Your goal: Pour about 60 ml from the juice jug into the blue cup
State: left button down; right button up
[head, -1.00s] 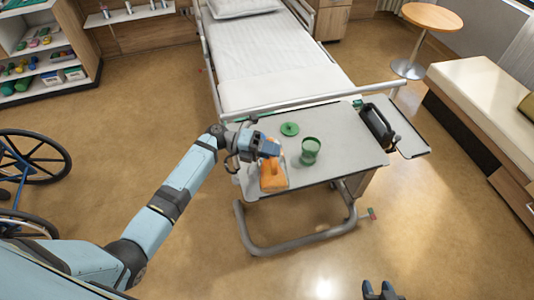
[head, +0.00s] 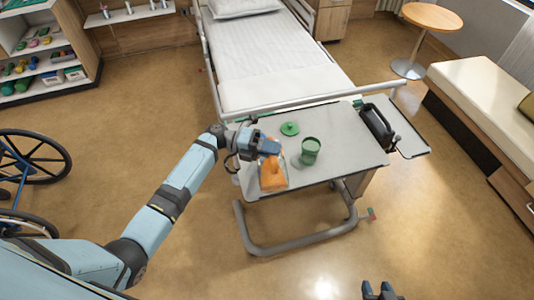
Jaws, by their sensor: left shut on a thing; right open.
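The clear juice jug (head: 272,178) with orange juice stands out at the left part of the overbed table. My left gripper (head: 268,148) is shut on the jug at its upper part and hides some of it. I cannot tell whether the jug's base touches the table or how far it tilts. A green cup (head: 310,150) stands upright just right of the jug, apart from it. No blue cup shows. My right gripper (head: 383,291) is open and empty at the bottom edge of the view, away from the table.
A flat green disc (head: 289,128) lies behind the cup on the overbed table (head: 345,150). A dark upright object (head: 378,127) stands at the table's right. The bed (head: 270,65) is behind. The table's right front is clear.

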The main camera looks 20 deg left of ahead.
aim_at(274, 175)
pick_arm(q)
jog(key=shift+w+r, duration=0.25)
jog(key=shift+r, duration=0.05)
dwell(0.5)
jog(key=shift+s+f, duration=0.1)
jog(key=s+f+m, duration=0.1)
jog(key=s+d+f+m, duration=0.1)
jog(key=s, duration=0.1)
jog(key=s+d+f+y, duration=0.1)
jog(key=shift+s+m, duration=0.25)
jog(key=shift+m, duration=0.15)
jog(key=shift+s+d+f+m+t+y+b, duration=0.1)
jog(key=shift+s+f+m+t+y+b, duration=0.1)
jog(key=shift+f+b, duration=0.25)
jog(key=shift+s+f+m+t+y+b, duration=0.1)
jog(key=shift+f+m+b, duration=0.1)
jog(key=shift+f+b, duration=0.15)
jog(key=shift+r, duration=0.15)
dwell(0.3)
dwell(0.5)
